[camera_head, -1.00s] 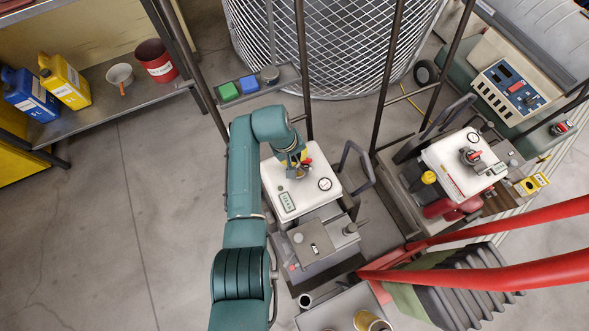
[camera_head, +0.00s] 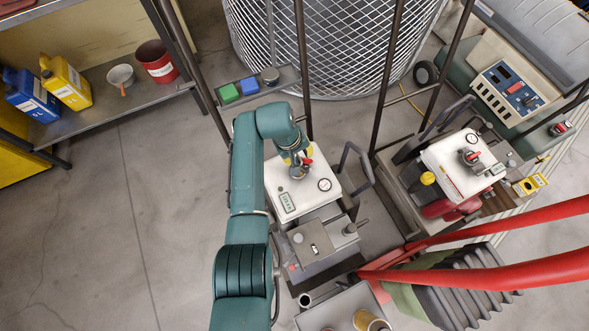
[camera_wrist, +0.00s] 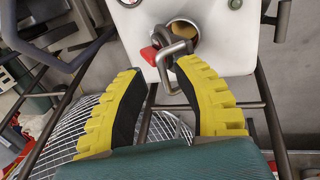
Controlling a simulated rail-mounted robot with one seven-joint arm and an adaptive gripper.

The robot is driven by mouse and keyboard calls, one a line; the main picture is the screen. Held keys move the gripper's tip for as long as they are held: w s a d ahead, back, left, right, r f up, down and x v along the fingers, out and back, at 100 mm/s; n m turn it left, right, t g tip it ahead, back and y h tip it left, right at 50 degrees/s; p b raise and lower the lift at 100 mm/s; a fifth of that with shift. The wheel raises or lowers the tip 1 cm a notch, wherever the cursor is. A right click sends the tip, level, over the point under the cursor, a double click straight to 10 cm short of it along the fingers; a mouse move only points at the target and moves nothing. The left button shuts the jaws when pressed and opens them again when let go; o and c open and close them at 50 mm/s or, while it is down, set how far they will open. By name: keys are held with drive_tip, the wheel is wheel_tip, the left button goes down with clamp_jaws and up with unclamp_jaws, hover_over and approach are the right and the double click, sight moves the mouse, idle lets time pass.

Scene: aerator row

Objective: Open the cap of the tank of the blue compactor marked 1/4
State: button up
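A white tank top (camera_head: 322,203) sits below my gripper in the head view, with a round gauge and a small label; its marking is too small to read. In the wrist view the tank top (camera_wrist: 232,50) carries a round metal neck (camera_wrist: 196,28) with a yellowish inside. A bent metal cap lever (camera_wrist: 163,68) with a red tab (camera_wrist: 148,55) stands at that neck. My gripper (camera_wrist: 158,74) is open, its yellow fingers spread on either side of the lever. The right fingertip is close to the lever; I cannot tell whether they touch.
A second machine with a white tank (camera_head: 447,160) and red-handled cap stands at right. Dark upright posts and a wire-mesh drum (camera_head: 330,50) are behind. Red bars (camera_head: 480,280) cross at lower right. A shelf (camera_head: 100,100) with containers is at left; floor between is clear.

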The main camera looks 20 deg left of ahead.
wheel_tip(320, 180, up, 6)
drive_tip(key=p, duration=0.6)
drive_tip(key=shift+s+a, duration=0.25)
drive_tip(key=shift+a, duration=0.1)
drive_tip(key=shift+r, duration=0.1)
